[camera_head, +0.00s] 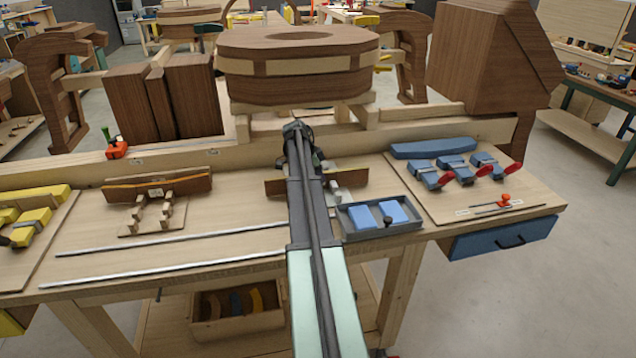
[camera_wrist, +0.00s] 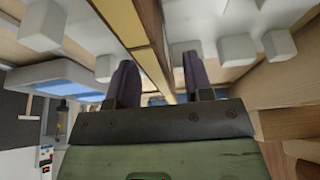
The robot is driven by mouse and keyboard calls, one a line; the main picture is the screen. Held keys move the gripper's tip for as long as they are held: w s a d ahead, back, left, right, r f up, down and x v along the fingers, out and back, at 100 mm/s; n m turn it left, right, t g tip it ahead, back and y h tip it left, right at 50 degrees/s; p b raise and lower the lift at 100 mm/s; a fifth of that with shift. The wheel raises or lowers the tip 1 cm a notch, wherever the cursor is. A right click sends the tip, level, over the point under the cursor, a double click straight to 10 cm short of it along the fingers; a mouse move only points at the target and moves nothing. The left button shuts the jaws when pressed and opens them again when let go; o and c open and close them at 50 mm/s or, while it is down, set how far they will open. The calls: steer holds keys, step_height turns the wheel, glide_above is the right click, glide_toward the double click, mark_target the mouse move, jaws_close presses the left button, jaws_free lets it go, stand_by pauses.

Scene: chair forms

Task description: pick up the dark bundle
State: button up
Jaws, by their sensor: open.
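A dark brown strip bundle (camera_head: 275,187) stands on the bench, its middle hidden behind my arm in the head view. Pale grey blocks (camera_head: 337,192) are beside it. In the wrist view a bundle with a tan face and a dark brown side (camera_wrist: 150,35) runs down between the two fingers of my gripper (camera_wrist: 158,75). The gripper is open, with a gap on each side of the bundle. Another dark brown bundle (camera_head: 150,188) with an orange line stands on a wooden form at the left. The gripper itself is largely hidden in the head view.
A grey tray (camera_head: 350,226) with blue blocks lies just right of my arm. Blue clamps with red ends (camera_head: 463,172) lie on a board further right. Two metal rods (camera_head: 165,268) lie at the front left. Large dark wooden forms (camera_head: 290,85) stand behind.

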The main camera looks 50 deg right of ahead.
jaws_close()
steer(key=shift+r, duration=0.1)
